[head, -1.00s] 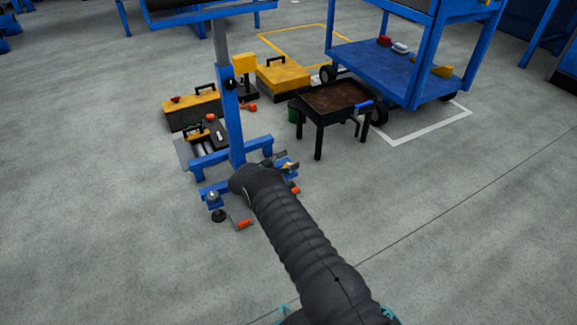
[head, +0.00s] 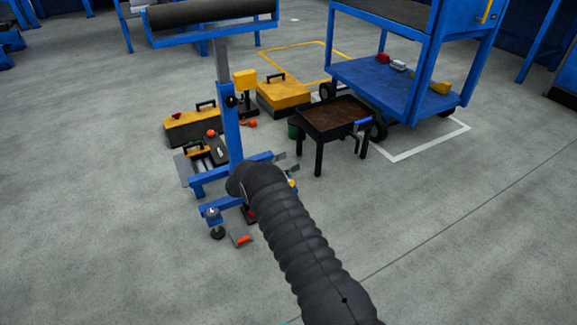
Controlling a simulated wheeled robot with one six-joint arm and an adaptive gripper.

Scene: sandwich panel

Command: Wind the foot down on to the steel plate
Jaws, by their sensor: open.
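A blue roller stand (head: 229,130) stands on the floor left of centre. At its near left corner is a screw foot (head: 217,222) with a grey top and a round black pad. A small grey plate (head: 238,235) with an orange part lies on the floor just right of that pad. I cannot tell whether the pad touches anything. At the near right corner, a bit of yellow and white shows beside my arm; the rest is hidden. My gripper (head: 287,163) is mostly hidden behind my arm; two grey tips show apart, seemingly open and empty, near the stand's right side.
Yellow toolboxes (head: 196,129) and a yellow case (head: 284,97) stand behind the stand. A dark tray table (head: 312,127) and a blue cart (head: 398,78) stand to the right. The floor is clear at left and right front.

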